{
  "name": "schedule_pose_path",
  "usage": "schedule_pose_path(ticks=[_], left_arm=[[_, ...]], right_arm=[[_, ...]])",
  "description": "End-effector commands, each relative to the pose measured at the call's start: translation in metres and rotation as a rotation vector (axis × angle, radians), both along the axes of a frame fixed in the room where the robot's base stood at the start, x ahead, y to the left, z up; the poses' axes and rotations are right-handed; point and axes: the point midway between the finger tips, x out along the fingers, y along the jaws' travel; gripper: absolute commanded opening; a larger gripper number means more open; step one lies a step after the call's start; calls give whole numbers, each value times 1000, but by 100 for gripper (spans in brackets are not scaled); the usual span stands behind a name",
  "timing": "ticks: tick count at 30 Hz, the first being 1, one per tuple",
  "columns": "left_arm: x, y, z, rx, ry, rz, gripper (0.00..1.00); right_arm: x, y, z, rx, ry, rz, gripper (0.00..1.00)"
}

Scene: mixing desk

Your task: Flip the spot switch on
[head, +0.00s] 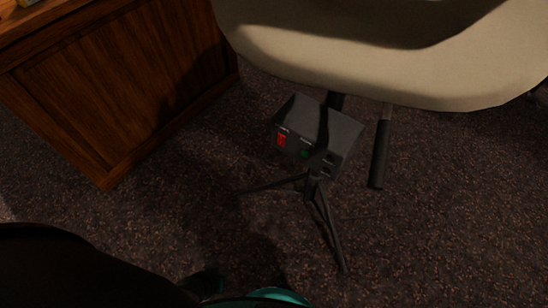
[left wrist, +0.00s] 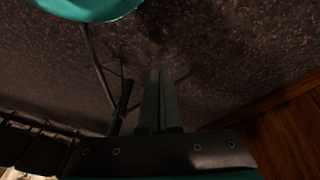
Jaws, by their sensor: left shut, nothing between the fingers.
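A dark box (head: 318,128) sits on top of a thin black tripod (head: 312,192) in the middle of the head view. Its near face carries a red switch (head: 282,139) at the left, a green part (head: 305,152) in the middle and a dark part at the right. The labels are too small to read, so I cannot tell which is the spot switch. My left gripper (left wrist: 161,75) shows in the left wrist view with its fingers together and empty, above the carpet. It is apart from the box. My right gripper is out of view.
A wooden cabinet (head: 130,90) stands at the left, and also shows in the left wrist view (left wrist: 290,125). A beige chair seat (head: 390,75) overhangs behind the box, with a dark lever (head: 380,153) beside it. Dark carpet (head: 440,220) lies open at the right.

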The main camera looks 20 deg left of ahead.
Motion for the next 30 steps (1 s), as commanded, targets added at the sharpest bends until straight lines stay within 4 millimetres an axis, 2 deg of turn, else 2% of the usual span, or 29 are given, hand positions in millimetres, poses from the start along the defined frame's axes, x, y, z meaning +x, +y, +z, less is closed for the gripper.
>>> schedule_pose_path(ticks=[1,5,9,11,15,19,24,30], left_arm=[[24,3,-12,-44,-57,76,0],[79,7,-3,-180,-189,256,0],[132,11,20,-356,-330,414,0],[153,12,33,-440,-387,470,0],[192,11,72,-654,-507,569,0],[215,7,113,-855,-591,619,0],[227,0,158,-1058,-649,638,0],[230,-4,185,-1162,-668,638,0]], right_arm=[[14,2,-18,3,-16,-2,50],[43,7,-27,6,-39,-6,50],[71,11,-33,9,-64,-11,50],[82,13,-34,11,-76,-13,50],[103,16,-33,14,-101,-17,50],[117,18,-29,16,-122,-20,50],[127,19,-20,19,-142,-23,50],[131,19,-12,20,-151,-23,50]])
